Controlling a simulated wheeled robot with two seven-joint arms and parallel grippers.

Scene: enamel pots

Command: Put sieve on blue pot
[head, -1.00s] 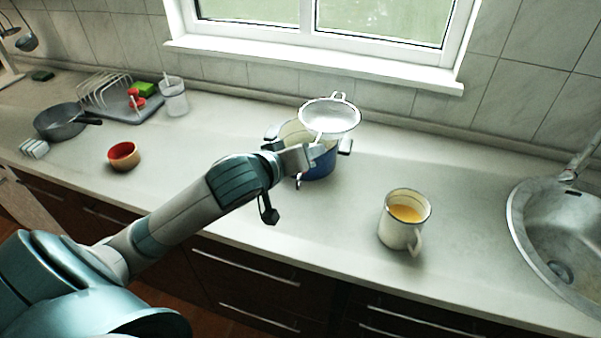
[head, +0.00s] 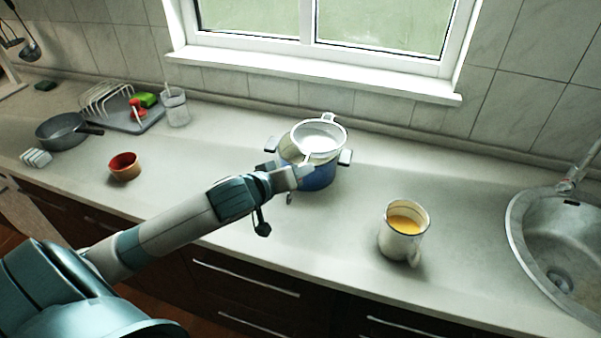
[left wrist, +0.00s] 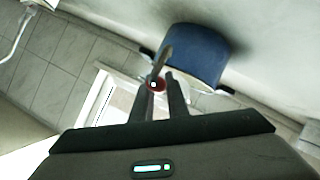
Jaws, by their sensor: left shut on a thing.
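The white sieve (head: 318,136) is over the mouth of the blue pot (head: 318,178) in the head view, its far loop towards the window. I cannot tell whether its rim touches the pot's rim. My left gripper (head: 304,171) is shut on the sieve's handle at the pot's near side. In the left wrist view, the two fingers (left wrist: 161,98) show in front of the blue pot (left wrist: 190,55), and the sieve's bowl is not clear there. My right gripper is not in view.
A mug with orange liquid (head: 403,231) stands right of the pot, then the sink (head: 520,235). A red-and-tan bowl (head: 125,167), grey pan (head: 62,131), dish rack (head: 108,105) and clear cup (head: 176,107) stand left. The counter around the pot is mostly clear.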

